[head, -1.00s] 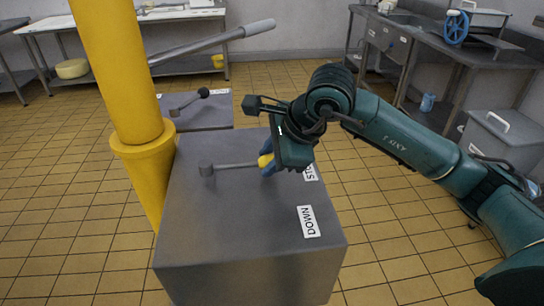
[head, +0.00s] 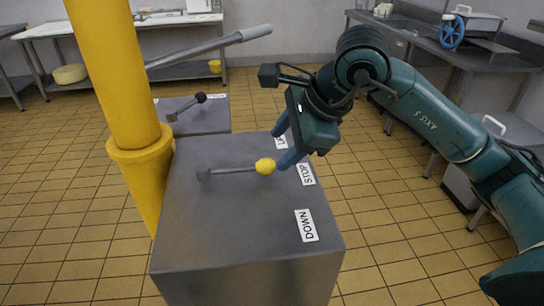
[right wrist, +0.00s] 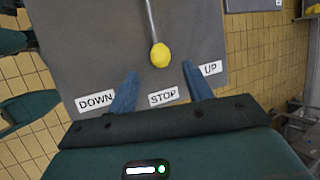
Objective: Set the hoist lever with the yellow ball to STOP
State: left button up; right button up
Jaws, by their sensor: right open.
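The lever with the yellow ball (head: 265,166) lies across the top of the grey box (head: 215,225). Its rod points toward the STOP label (head: 306,174); in the right wrist view the ball (right wrist: 160,55) is nearly in line with STOP (right wrist: 163,98). The UP label (head: 281,142) is partly hidden by my fingers; the DOWN label (head: 306,225) is nearer. My right gripper (head: 282,146) is open and empty, its blue fingers apart from the ball, just beyond its tip. In the right wrist view the ball shows ahead of the gap between the fingers (right wrist: 162,82). My left gripper is out of view.
A second box behind carries a lever with a black ball (head: 200,98). A yellow post (head: 120,90) stands left of the box, with a long grey handle (head: 215,42) reaching over it. A steel bench (head: 470,60) is at the back right. Tiled floor is open around.

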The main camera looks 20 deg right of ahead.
jog(key=v, duration=0.6)
jog(key=shift+s+r, duration=0.1)
dwell(0.3)
